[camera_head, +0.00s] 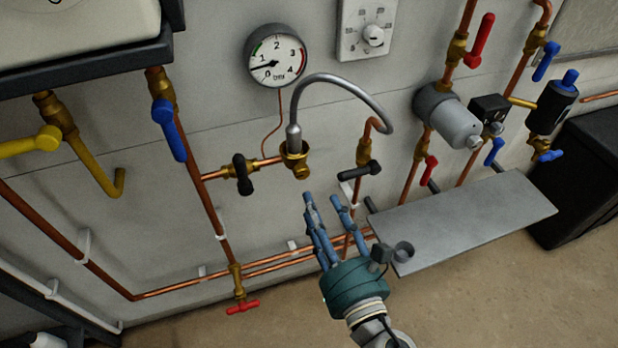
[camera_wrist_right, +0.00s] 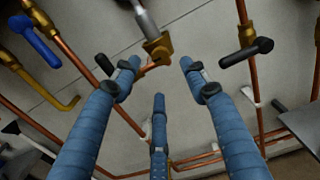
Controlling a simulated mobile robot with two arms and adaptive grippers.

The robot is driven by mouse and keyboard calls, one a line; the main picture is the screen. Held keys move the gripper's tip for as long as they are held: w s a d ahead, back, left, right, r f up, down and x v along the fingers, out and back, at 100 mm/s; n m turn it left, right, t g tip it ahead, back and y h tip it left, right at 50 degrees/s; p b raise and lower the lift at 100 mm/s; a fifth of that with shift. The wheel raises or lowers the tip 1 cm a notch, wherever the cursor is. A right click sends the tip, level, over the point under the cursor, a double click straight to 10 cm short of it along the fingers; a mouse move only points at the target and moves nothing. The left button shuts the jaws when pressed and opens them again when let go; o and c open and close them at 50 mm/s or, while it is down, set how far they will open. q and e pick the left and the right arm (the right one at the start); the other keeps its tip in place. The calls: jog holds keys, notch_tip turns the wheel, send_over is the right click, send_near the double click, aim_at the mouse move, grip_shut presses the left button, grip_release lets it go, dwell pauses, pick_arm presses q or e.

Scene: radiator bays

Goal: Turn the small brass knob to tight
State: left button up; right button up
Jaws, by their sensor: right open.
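A small round brass knob or nut (camera_head: 302,171) sits on the brass fitting at the lower end of the grey braided hose (camera_head: 340,83). In the right wrist view the brass piece (camera_wrist_right: 157,47) shows just beyond the fingertips, near the top middle. My right gripper (camera_head: 323,203) has three blue fingers, spread open and empty. It is below and slightly right of the brass fitting, apart from it. In the right wrist view the fingers (camera_wrist_right: 158,76) surround bare wall and copper pipe. My left gripper is not in view.
A black lever (camera_head: 243,174) is left of the fitting and another black lever (camera_head: 361,170) is right of it. A pressure gauge (camera_head: 275,56) hangs above. A grey metal shelf (camera_head: 470,216) juts out at right. Copper pipes run along the wall below.

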aim_at(303, 174)
jog(key=p+x, duration=0.1)
jog(key=x, duration=0.6)
jog(key=shift+w+a+p, duration=0.1)
jog(key=shift+w+p, duration=0.2)
jog(key=shift+p, duration=0.1)
jog(key=shift+w+a, duration=0.2)
jog(key=shift+w, duration=0.4)
